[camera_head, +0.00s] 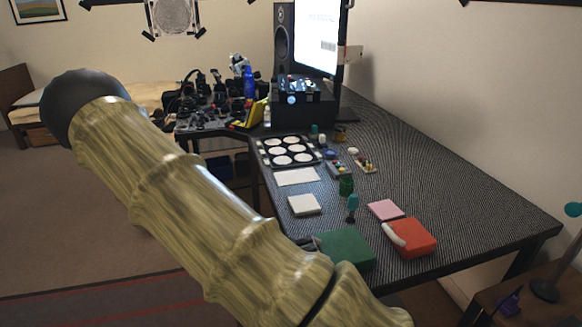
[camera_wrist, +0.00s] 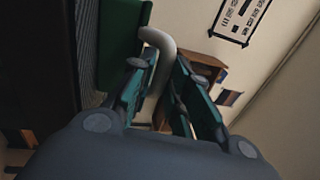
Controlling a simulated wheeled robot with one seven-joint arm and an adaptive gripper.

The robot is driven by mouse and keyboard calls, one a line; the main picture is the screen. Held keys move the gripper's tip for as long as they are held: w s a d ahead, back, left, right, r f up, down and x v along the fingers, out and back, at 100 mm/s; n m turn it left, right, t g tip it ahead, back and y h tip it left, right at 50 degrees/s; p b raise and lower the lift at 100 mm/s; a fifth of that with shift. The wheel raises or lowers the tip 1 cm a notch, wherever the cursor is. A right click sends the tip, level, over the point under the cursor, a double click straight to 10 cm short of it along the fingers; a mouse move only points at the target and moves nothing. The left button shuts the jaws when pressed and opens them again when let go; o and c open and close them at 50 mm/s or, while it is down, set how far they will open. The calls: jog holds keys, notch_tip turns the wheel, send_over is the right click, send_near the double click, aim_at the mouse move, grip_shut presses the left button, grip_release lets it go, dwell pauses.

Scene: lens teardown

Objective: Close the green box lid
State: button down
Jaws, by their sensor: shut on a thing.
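The green box (camera_head: 346,249) lies near the front of the dark desk in the head view, partly covered by my arm. I cannot tell how far its lid stands open. In the wrist view a green panel (camera_wrist: 121,32) shows at the upper left, with a pale grey curved handle (camera_wrist: 165,45) beside it. My gripper (camera_wrist: 161,80) has its two teal-padded fingers on either side of this handle and is shut on it. In the head view my gripper is mostly hidden behind my arm.
A red box (camera_head: 412,238) with a white handle stands just right of the green box. A pink pad (camera_head: 385,210), a white block (camera_head: 304,204) and a teal-topped tool (camera_head: 352,207) are close behind. The desk's right side (camera_head: 475,215) is clear.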

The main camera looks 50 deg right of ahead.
jog(key=shift+s+f, duration=0.25)
jog(key=shift+s, duration=0.05)
jog(key=c, duration=1.4)
grip_release()
jog(key=shift+a, duration=0.1)
jog(key=shift+w+a+f, duration=0.25)
jog(key=shift+a, duration=0.05)
jog(key=v, duration=1.1)
jog(key=shift+w+d+r, duration=0.1)
jog(key=shift+w, duration=0.3)
